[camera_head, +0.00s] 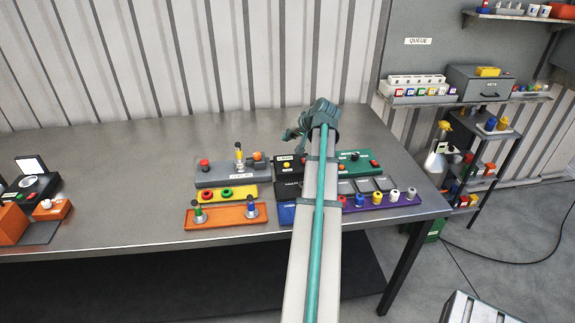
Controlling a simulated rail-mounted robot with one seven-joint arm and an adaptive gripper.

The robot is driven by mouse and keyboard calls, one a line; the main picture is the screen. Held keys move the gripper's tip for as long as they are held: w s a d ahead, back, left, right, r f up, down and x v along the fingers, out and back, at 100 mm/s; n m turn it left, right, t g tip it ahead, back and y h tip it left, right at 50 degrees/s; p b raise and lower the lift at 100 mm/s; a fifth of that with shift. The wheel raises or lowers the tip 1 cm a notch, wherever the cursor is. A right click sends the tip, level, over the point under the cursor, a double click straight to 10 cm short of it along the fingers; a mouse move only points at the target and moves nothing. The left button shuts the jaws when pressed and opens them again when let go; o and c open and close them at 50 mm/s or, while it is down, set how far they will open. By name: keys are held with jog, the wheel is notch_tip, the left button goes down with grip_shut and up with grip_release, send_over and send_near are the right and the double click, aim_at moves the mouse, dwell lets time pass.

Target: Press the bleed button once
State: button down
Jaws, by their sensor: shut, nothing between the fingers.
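Several control panels with buttons stand on the grey metal table (120,165); their labels are too small to read, so I cannot tell which is the bleed button. A grey panel (222,179) at left carries a red button (204,163), a lever with a yellow part and an orange part. A green panel (362,168) behind my arm shows a red button (374,163). My gripper (291,136) is shut and empty, above the back of the dark box. My arm hides part of the panels.
An orange tray (222,223) with two levers, a yellow strip (240,191) and a purple strip (385,206) with several coloured knobs lie in front. Orange and black devices (12,222) stand at far left. The corrugated wall (150,60) is close behind. The table between is clear.

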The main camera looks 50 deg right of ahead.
aim_at(288, 165)
jog(key=shift+f+b, duration=2.4)
jog(key=shift+f, duration=2)
jog(key=shift+f, duration=0.1)
jog(key=shift+f+b, duration=0.3)
jog(key=shift+f, duration=0.05)
jog(key=shift+f, duration=0.35)
jog(key=shift+r, duration=0.8)
jog(key=shift+r+p, duration=1.55)
jog(key=shift+r, duration=0.95)
